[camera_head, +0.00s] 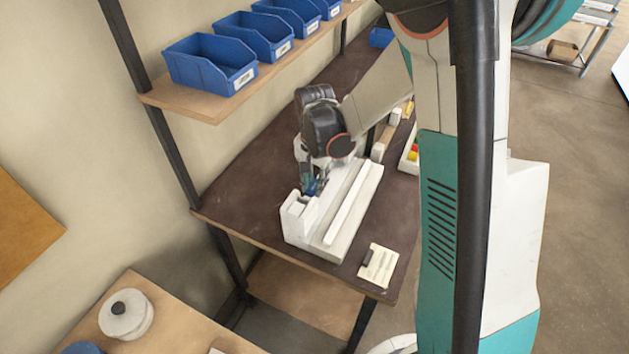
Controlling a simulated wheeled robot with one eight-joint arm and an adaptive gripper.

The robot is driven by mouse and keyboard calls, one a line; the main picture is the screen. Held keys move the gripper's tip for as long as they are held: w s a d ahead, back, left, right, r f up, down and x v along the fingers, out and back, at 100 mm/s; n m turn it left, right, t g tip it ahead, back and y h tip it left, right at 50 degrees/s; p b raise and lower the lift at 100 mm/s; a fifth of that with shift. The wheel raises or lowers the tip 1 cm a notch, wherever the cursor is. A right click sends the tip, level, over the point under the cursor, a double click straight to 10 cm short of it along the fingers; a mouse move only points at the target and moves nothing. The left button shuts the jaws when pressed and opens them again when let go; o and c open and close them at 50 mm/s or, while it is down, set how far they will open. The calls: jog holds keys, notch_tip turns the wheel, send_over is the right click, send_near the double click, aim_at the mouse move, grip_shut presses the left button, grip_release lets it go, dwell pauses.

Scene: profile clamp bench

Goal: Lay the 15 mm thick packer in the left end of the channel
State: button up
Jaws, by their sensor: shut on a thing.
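A white fixture with a long channel (364,208) stands on the dark bench top, running from the near end away toward the back. My gripper (310,187) points down over the left side of the fixture, close above or at the channel. It is shut on a small piece, apparently a packer, mostly hidden by the fingers. I cannot tell its thickness or whether it touches the channel floor. A cream holder (378,268) with a dark piece (368,257) lies at the bench's near right corner.
A white tray (405,163) with red and yellow items and some pale blocks (378,152) are behind the fixture, to the right. Blue bins (210,65) stand on a shelf (200,104) above the bench. The bench top left of the fixture is clear.

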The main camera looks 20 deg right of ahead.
jog(key=shift+f+b, duration=2.05)
jog(key=shift+f, duration=0.55)
jog(key=shift+r, duration=0.1)
jog(key=o, duration=0.8)
jog(key=shift+r+p, duration=2.55)
jog(key=shift+r, duration=1.45)
